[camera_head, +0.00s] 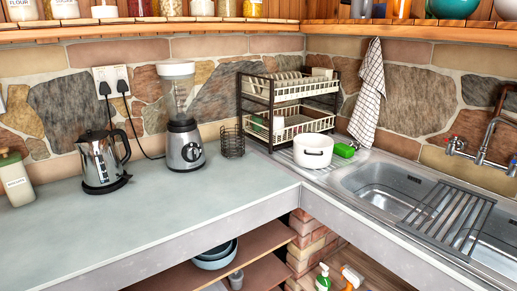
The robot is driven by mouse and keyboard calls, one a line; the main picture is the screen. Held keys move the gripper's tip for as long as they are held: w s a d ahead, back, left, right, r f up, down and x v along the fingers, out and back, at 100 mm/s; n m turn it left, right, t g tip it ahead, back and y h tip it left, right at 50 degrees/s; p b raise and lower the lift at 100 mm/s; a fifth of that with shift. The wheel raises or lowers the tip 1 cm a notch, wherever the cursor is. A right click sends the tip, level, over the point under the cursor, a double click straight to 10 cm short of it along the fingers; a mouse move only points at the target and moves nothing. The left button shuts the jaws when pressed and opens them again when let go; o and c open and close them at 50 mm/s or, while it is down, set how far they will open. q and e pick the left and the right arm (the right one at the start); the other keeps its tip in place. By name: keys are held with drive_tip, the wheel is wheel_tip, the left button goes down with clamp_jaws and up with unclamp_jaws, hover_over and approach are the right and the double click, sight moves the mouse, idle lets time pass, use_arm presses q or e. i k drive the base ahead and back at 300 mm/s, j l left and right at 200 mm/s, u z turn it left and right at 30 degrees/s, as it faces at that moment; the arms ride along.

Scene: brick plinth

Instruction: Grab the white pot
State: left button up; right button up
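The white pot (312,151) stands upright on the draining surface at the inner corner of the counter, in front of the two-tier dish rack. It has a dark line along its rim. Neither of my grippers shows in the head view, so I cannot see whether they are open or shut.
The dish rack (289,105) stands right behind the pot, and a green sponge (344,150) lies just right of it. A wire holder (232,141), blender (184,140) and kettle (102,162) stand left. The sink (385,185) is right. The front-left counter (190,210) is clear.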

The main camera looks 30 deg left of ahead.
sight(312, 150)
drive_tip(key=u, duration=0.6)
drive_tip(key=i+j+z, duration=0.3)
drive_tip(key=i, duration=0.3)
drive_tip(key=i+j+z, duration=0.3)
drive_tip(key=i+j, duration=0.25)
